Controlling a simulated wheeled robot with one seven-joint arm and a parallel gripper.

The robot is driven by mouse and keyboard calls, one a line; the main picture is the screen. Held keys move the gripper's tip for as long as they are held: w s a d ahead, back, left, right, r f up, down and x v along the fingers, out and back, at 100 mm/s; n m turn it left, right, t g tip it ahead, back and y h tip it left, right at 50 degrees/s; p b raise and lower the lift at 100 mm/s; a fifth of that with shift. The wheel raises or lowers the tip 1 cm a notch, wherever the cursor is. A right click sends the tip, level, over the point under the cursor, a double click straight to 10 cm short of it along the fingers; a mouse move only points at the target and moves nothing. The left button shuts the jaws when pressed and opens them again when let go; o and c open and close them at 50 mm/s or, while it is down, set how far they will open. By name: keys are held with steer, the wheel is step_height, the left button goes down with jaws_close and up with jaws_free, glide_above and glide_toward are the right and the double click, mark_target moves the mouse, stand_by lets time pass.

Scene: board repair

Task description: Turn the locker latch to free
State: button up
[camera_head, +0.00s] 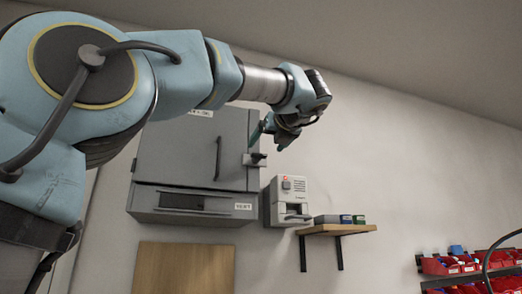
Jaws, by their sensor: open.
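A grey locker (172,168) hangs on the wall at the centre left of the head view, its door closed. A dark vertical handle (218,158) is on the door. A small dark latch (257,159) sits at the door's right edge, on a light plate. My gripper (268,145) is open and hangs from my arm just above and beside the latch. It looks empty. I cannot tell whether its fingers touch the latch. My arm covers the locker's upper left part.
A light grey device (289,201) is right of the locker. A wooden shelf (337,229) with small boxes (340,219) is beside it. A wooden board (185,268) is below the locker. Red bins (452,266) stand at the lower right. The wall right of my gripper is clear.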

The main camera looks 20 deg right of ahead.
mark_target(257, 158)
steer(key=w+p, duration=0.1)
steer(key=w, duration=0.5)
steer(key=shift+d+p, duration=0.35)
steer(key=shift+p, duration=0.05)
steer(key=shift+w, duration=0.1)
steer(key=c, duration=1.4)
